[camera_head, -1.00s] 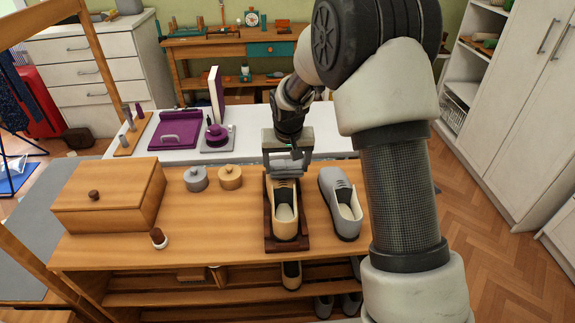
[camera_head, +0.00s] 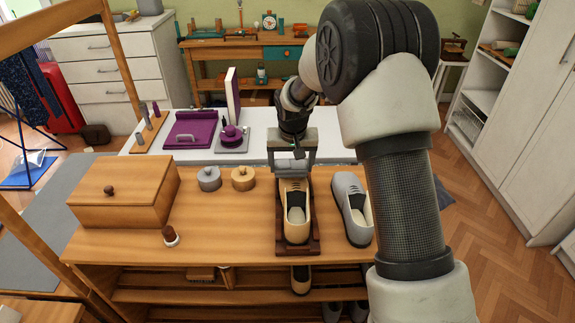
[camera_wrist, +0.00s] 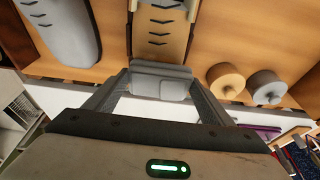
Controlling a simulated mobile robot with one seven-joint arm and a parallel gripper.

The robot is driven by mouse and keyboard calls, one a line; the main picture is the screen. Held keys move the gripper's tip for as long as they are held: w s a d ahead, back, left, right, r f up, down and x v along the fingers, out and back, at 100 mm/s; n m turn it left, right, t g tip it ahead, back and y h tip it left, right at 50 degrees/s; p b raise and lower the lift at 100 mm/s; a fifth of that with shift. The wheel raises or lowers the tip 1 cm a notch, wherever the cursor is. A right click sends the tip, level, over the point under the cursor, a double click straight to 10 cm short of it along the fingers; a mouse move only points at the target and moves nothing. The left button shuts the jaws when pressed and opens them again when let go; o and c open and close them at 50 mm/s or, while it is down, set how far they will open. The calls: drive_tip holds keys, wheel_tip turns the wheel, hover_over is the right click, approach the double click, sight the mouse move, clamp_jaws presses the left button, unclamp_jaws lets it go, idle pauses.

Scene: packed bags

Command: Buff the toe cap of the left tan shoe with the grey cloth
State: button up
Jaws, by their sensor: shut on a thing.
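The tan shoe (camera_head: 296,222) sits on a dark wooden stand (camera_head: 281,249) on the workbench, its toe pointing to the back. It also shows in the wrist view (camera_wrist: 161,38). My gripper (camera_head: 293,174) is over the toe end of this shoe. In the wrist view my gripper (camera_wrist: 160,88) is shut on a grey pad-like piece, the grey cloth (camera_wrist: 158,72), which lies against or just above the toe cap. I cannot tell whether it touches. The toe cap is mostly hidden by the gripper and cloth.
A grey shoe (camera_head: 352,212) stands close to the right. A grey tin (camera_head: 209,179) and a wooden tin (camera_head: 243,178) are to the left. A wooden box (camera_head: 125,190) and a small brush-like knob (camera_head: 170,237) are farther left. Bare bench top lies left of the stand.

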sight(303, 167)
drive_tip(key=shift+s+d+f, duration=0.1)
drive_tip(key=shift+d+f, duration=0.05)
drive_tip(key=shift+d, duration=1.55)
drive_tip(key=shift+s+a+b, duration=0.1)
drive_tip(key=shift+s+a, duration=0.1)
drive_tip(key=shift+a, duration=0.7)
drive_tip(key=shift+s+a+b, duration=0.1)
drive_tip(key=shift+s+a, duration=0.1)
drive_tip(key=shift+a, duration=0.7)
drive_tip(key=shift+s+a+b, duration=0.1)
drive_tip(key=shift+s+a, duration=0.1)
drive_tip(key=shift+a, duration=0.7)
drive_tip(key=shift+w+d+r+p, duration=0.1)
drive_tip(key=shift+w+r+p, duration=0.1)
drive_tip(key=shift+r+p, duration=1.1)
drive_tip(key=shift+w+d+r+p, duration=0.15)
drive_tip(key=shift+r+p, duration=0.4)
drive_tip(key=shift+r, duration=1.35)
drive_tip(key=shift+a, duration=0.1)
drive_tip(key=r+p, duration=0.2)
drive_tip(key=r, duration=0.1)
drive_tip(key=shift+w, duration=0.2)
